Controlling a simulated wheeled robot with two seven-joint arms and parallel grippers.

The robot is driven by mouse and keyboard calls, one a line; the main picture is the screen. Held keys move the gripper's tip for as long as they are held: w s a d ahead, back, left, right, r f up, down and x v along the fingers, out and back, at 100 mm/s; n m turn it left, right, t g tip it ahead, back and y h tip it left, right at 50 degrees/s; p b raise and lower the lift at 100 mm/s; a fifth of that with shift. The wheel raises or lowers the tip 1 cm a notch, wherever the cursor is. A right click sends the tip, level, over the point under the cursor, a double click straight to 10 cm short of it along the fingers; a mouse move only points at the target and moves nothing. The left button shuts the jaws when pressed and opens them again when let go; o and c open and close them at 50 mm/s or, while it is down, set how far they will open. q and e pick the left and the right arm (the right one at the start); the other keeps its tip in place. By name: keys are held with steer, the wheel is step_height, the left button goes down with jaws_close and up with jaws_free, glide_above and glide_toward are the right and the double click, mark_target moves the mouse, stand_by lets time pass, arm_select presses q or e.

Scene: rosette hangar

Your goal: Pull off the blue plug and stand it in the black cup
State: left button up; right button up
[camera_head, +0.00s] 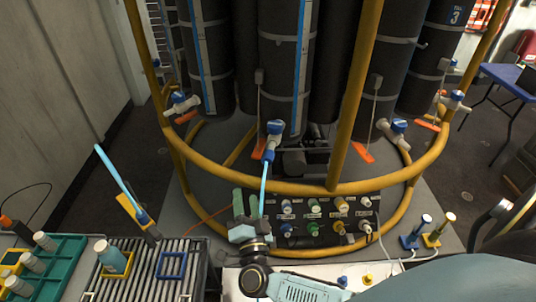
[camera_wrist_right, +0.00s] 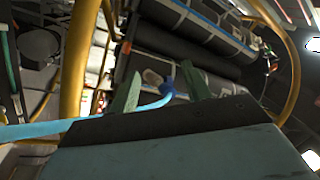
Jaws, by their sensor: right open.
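On the black connector panel (camera_head: 325,243), a blue plug (camera_head: 286,230) sits at the left end of the lower row. My right gripper (camera_head: 246,208) is open, its green fingers upright just left of the panel, apart from this plug. In the right wrist view the two green fingers (camera_wrist_right: 161,92) stand apart; a light-blue hose with a blue end piece (camera_wrist_right: 167,88) shows between them in the picture. Nothing is clearly held. I cannot make out a black cup for certain. My left gripper is not in view.
A yellow ring frame (camera_head: 300,188) encloses tall black cylinders. A light-blue hose (camera_head: 264,185) hangs from a blue-topped valve (camera_head: 273,130). Blue (camera_head: 411,241) and yellow (camera_head: 436,237) stands are right of the panel. A roller conveyor (camera_head: 140,285) and green rack (camera_head: 62,250) are at left.

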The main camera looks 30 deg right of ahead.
mark_target(266, 162)
step_height(266, 162, up, 7)
steer(key=s+d+m+g+h, duration=0.2)
steer(key=m+g+h, duration=0.3)
steer(key=m, duration=0.4)
steer(key=shift+s+m+g+p, duration=0.3)
steer(key=shift+g+p, duration=0.15)
steer(key=shift+g, duration=0.45)
steer(key=shift+w+d, duration=0.15)
steer(key=b+x, duration=0.1)
steer(key=x, duration=0.6)
steer(key=shift+b, duration=0.35)
steer(key=shift+x, duration=0.9)
steer(key=shift+p, duration=0.6)
steer(key=shift+c, duration=0.2)
